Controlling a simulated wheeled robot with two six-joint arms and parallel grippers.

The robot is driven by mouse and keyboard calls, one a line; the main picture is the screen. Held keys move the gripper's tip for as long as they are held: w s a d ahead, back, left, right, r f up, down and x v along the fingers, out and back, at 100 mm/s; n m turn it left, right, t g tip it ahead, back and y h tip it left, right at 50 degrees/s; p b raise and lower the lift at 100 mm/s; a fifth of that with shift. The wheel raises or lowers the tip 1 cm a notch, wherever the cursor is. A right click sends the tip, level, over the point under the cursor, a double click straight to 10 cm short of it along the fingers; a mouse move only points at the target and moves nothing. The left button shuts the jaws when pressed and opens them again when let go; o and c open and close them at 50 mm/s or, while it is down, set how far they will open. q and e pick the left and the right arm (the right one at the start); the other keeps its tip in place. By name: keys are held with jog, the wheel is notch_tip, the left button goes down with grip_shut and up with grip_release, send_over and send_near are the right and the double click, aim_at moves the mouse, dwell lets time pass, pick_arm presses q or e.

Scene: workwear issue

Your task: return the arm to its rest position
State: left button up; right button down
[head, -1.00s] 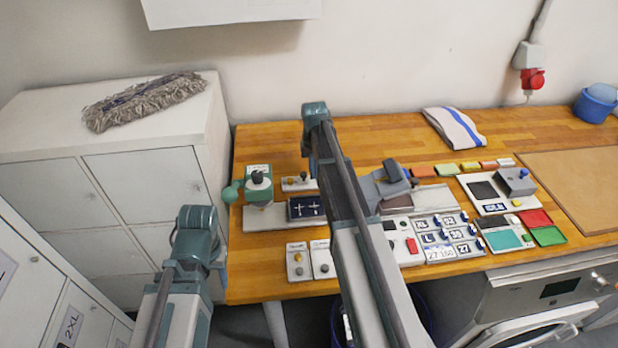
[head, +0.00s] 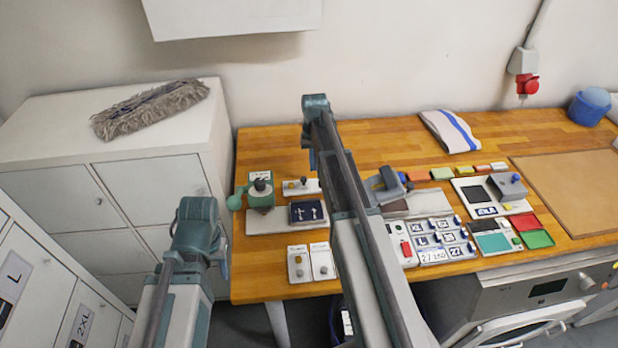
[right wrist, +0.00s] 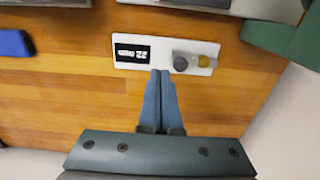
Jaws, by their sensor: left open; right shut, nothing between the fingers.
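My right arm reaches over the wooden table in the head view, and its raised elbow (head: 315,103) is near the back edge. My right gripper (right wrist: 162,74) shows in the right wrist view, shut and empty. Its blue fingertips are close together just beside a white panel (right wrist: 130,67) with a dark display and two knobs; I cannot tell whether they touch it. In the head view the arm largely hides this gripper. My left arm is folded low at the left, in front of the cabinets. My left gripper (head: 222,262) is mostly hidden behind its own arm, off the table.
A green device (head: 260,192) stands at the table's left end. Small panels, trays and a folded striped towel (head: 451,131) lie right of my right arm. A mop head (head: 150,110) lies on the white cabinet (head: 190,140). A washing machine (head: 530,300) is below the table.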

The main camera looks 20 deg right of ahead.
notch_tip(320, 180, up, 2)
jog(key=shift+p, duration=0.7)
jog(key=s+a+n, duration=0.1)
jog(key=s+a, duration=0.6)
jog(key=s, duration=0.3)
jog(key=s+a+n, duration=0.2)
jog(key=s+a, duration=0.5)
jog(key=s, duration=0.3)
jog(key=s+a+f+n+b, duration=0.1)
jog(key=s+a, duration=0.2)
jog(key=a, duration=0.2)
jog(key=s+a+f+n+h+b, duration=0.1)
jog(key=s+a+f+n+b, duration=0.1)
jog(key=a, duration=0.4)
jog(key=shift+s+f+n, duration=0.15)
jog(key=shift+s+n, duration=0.15)
jog(key=shift+s, duration=0.2)
